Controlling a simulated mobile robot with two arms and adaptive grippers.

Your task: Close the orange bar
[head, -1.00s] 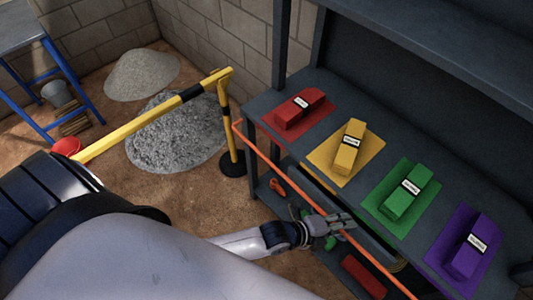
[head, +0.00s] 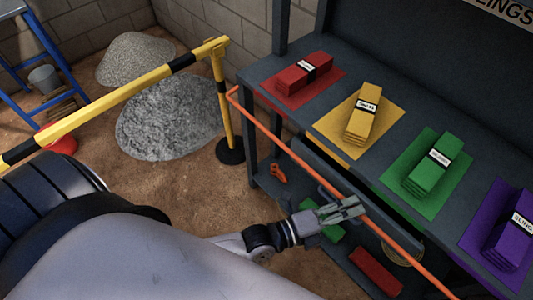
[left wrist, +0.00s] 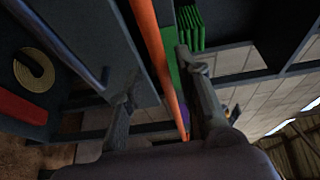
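The thin orange bar (head: 285,144) runs slantwise along the front of the dark shelf unit, from a bend near its left post to the bottom right of the head view. My left gripper (head: 354,207) is at the middle of the bar, in front of the shelf. In the left wrist view the bar (left wrist: 160,62) passes between my two spread fingers (left wrist: 163,92). I see a gap beside the bar, and cannot tell whether a finger touches it. My right gripper is not in view.
Red (head: 304,73), yellow (head: 364,112), green (head: 435,165) and purple (head: 510,232) slings lie on matching mats on the shelf top. A yellow-black barrier (head: 120,95) stands at the left, with gravel piles (head: 170,125) behind. A lower shelf holds a red block (head: 376,270).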

